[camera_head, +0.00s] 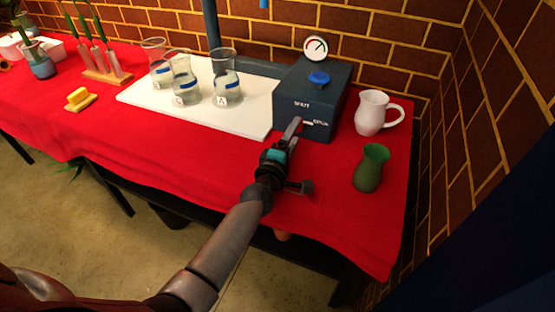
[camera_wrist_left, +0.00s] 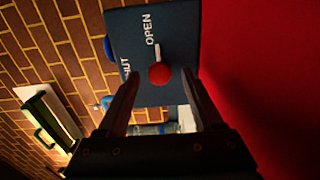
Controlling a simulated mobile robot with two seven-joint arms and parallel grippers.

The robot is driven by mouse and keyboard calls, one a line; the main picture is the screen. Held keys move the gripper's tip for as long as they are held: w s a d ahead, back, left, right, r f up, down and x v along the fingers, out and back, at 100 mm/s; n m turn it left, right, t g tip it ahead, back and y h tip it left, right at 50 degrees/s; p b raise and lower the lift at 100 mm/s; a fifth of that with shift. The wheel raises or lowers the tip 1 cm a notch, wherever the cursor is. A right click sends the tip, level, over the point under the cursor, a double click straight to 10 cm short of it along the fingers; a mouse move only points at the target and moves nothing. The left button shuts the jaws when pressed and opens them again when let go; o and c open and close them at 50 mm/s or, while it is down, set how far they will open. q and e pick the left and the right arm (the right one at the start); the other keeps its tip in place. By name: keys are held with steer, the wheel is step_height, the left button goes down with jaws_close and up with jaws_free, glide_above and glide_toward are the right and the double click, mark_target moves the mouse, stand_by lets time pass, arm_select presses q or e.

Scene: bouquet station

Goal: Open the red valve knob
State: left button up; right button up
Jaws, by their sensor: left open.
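The red valve knob (camera_wrist_left: 159,74) is a small round ball on the front of a dark blue box (camera_head: 310,90). In the left wrist view it sits at the end of a short pale slot (camera_wrist_left: 157,51) away from the OPEN label (camera_wrist_left: 148,28), beside the SHUT label. My left gripper (camera_head: 295,127) reaches the box front from the table side. It is open, and its fingers (camera_wrist_left: 160,77) appear on either side of the knob. I cannot tell whether they touch it. In the head view the gripper hides the knob. My right gripper is not in view.
The box carries a gauge (camera_head: 315,48) and a blue knob (camera_head: 319,78). A white jug (camera_head: 371,113) and a green vase (camera_head: 370,169) stand to its right. Several glass beakers stand on a white board (camera_head: 255,115) to its left. The red cloth (camera_head: 130,135) in front is mostly clear.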

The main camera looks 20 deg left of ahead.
arm_select(q)
steer(key=s+p, duration=0.1)
steer(key=s, duration=0.6)
steer(key=shift+s+a+p, duration=0.1)
steer(key=shift+s+p, duration=0.1)
steer(key=shift+p, duration=0.15)
steer(key=s, duration=0.5)
steer(key=shift+a+p, duration=0.1)
steer(key=shift+p, duration=0.3)
steer(key=shift+s, duration=0.45)
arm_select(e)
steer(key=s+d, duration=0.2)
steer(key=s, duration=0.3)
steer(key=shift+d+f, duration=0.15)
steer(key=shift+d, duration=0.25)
